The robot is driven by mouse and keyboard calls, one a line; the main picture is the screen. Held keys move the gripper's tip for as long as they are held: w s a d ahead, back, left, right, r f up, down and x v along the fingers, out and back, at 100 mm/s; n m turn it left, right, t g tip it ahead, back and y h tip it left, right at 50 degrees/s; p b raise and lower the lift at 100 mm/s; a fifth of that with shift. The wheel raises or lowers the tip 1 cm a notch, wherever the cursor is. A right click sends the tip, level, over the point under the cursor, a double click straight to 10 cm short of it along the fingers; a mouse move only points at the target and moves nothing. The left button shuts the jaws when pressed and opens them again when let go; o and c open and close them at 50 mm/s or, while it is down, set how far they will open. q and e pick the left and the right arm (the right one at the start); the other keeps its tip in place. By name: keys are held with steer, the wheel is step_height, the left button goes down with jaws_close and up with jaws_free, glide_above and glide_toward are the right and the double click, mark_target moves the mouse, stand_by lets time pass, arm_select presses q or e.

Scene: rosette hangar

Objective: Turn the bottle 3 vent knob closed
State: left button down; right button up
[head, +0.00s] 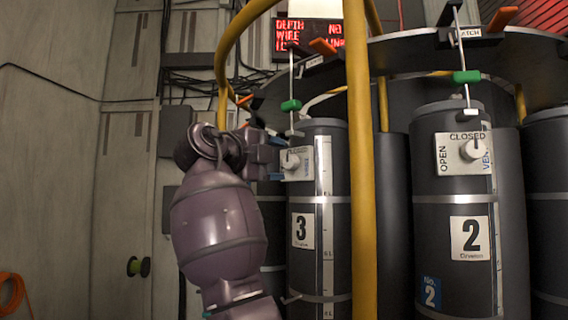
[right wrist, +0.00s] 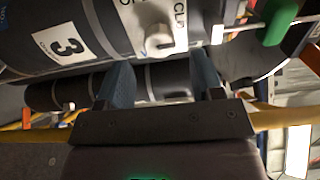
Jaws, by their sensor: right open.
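Bottle 3 (head: 305,262) is a dark grey cylinder with a "3" label; it also shows in the right wrist view (right wrist: 105,45). Its vent knob (head: 290,160) is a small pale knob on a white plate (head: 303,172) near the bottle's top, with "CLOSED" printed above. The knob's exact setting is too small to tell. My right gripper (head: 275,158) is open, just left of the plate in the head view. In the right wrist view the knob (right wrist: 158,42) lies just beyond the two blue-grey fingertips (right wrist: 160,72), between them sideways; neither finger visibly touches it. My left gripper is out of view.
A yellow post (head: 361,220) stands upright just right of bottle 3, and a yellow hoop (head: 232,45) curves above my arm. Bottle 2 (head: 430,225) stands to the right with its own knob (head: 473,150). A green-handled rod (head: 291,105) rises above bottle 3.

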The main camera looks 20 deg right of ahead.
steer(key=v, duration=0.7)
steer(key=shift+a, duration=0.1)
stand_by(0.4)
